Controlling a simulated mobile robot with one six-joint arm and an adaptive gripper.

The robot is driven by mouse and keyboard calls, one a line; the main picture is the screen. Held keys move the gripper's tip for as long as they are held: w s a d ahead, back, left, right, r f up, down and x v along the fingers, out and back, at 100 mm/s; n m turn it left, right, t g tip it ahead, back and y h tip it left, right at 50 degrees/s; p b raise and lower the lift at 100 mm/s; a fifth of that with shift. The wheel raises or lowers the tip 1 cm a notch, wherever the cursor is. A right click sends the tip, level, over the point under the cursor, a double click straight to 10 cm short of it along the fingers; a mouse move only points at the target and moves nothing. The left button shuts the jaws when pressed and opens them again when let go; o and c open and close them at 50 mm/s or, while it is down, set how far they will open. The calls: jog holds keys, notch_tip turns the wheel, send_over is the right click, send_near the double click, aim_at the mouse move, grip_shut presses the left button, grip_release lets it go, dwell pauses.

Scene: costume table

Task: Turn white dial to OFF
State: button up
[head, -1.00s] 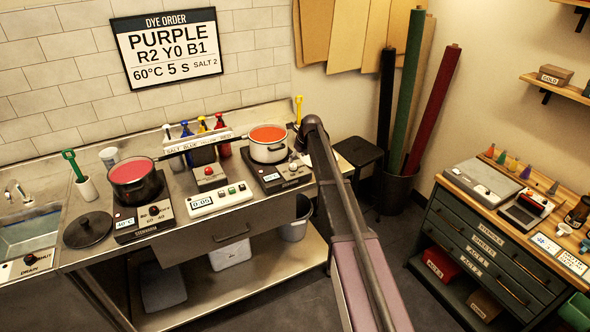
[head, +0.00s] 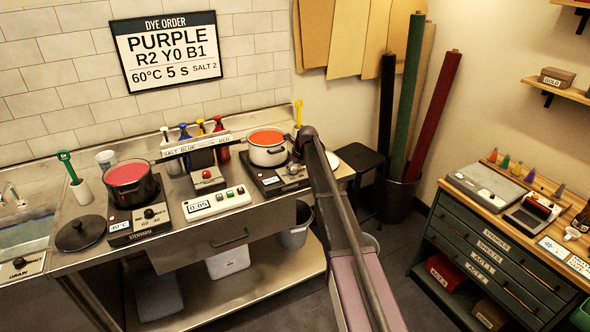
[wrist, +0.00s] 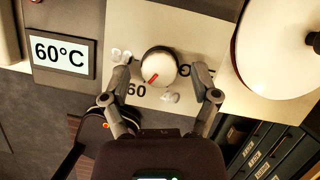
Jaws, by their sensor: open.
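The white dial (wrist: 158,62) sits on a cream panel in the wrist view. Its red mark points down-left, toward the printed 60. A 40 and a partly covered label starting with O are also printed around it. The display (wrist: 62,58) to its left reads 60°C. My gripper (wrist: 161,76) is open, with one finger on each side of the dial; I cannot tell whether either finger touches it.
A white lid (wrist: 280,45) lies close to the right finger in the wrist view. A dark pot (head: 132,192) stands on the left hot plate (head: 122,236). A timer box (head: 216,203) sits between the hot plates. Bottles and a label rack stand behind.

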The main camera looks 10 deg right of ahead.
grip_shut()
jog(key=shift+n, duration=0.5)
jog(key=n+g+y, duration=0.1)
jog(key=n, duration=0.3)
jog(key=shift+w+d, duration=0.15)
jog(key=n+g, duration=0.1)
jog(key=n, duration=0.2)
jog(key=n+g+y, duration=0.1)
jog(key=n, duration=0.2)
jog(key=shift+w+n+g, duration=0.2)
jog(key=shift+n+g, duration=0.2)
jog(key=n+g, duration=0.1)
jog(key=n, duration=0.2)
jog(key=n+g, duration=0.1)
jog(key=n, duration=0.2)
jog(key=shift+w+h, duration=0.15)
jog(key=shift+h, duration=0.25)
jog(key=n, duration=0.3)
jog(key=n+g+h, duration=0.1)
jog(key=n, duration=0.2)
jog(key=shift+g+h, duration=0.3)
jog(key=shift+w, duration=0.1)
